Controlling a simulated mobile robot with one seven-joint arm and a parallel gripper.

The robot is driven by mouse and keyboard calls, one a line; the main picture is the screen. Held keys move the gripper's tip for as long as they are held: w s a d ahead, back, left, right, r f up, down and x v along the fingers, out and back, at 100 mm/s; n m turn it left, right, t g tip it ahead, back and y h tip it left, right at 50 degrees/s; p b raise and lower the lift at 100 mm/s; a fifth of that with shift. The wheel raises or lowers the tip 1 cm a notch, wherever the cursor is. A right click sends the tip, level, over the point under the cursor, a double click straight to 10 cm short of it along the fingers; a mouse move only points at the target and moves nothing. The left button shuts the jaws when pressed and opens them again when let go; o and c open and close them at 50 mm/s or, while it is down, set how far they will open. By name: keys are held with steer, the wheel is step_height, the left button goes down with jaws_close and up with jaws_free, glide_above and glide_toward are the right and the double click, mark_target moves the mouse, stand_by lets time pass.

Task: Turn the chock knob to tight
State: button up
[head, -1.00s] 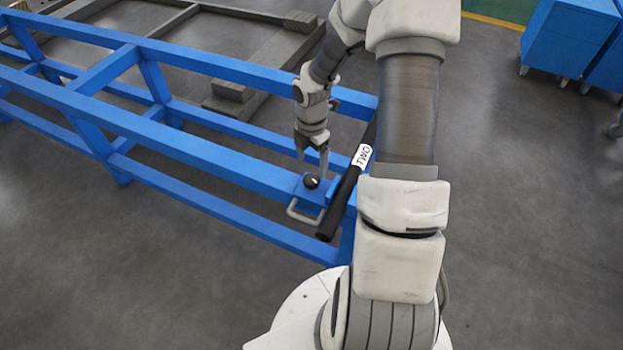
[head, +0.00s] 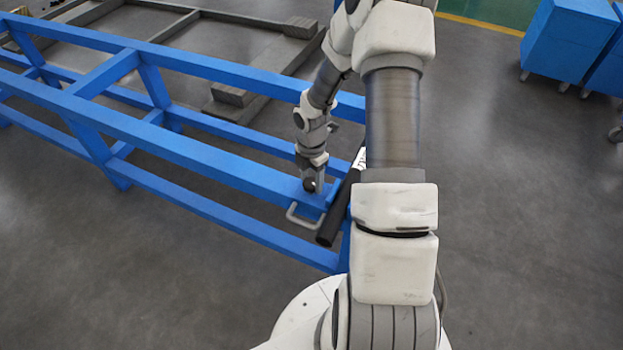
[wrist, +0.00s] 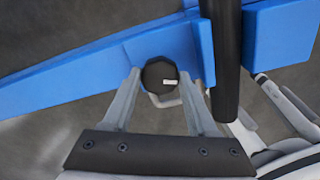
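The chock knob is a dark, many-sided knob (wrist: 157,72) with a short white mark, which points right in the wrist view. It sits on a blue block on the rail and shows small and dark in the head view (head: 310,185). My gripper (wrist: 161,76) is open, its two grey fingers on either side of the knob. Narrow gaps seem to show between fingers and knob, so it does not look gripped. In the head view my gripper (head: 311,180) is down at the knob and partly covers it.
A black tube (head: 327,235) with a white label, partly hidden by my arm, lies across the rail just right of the knob. A grey loop handle (head: 292,217) is below the knob. The blue frame (head: 190,150) runs left. Blue cabinets (head: 570,40) stand far right.

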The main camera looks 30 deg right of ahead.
steer(key=c, duration=0.6)
steer(key=shift+c, duration=0.2)
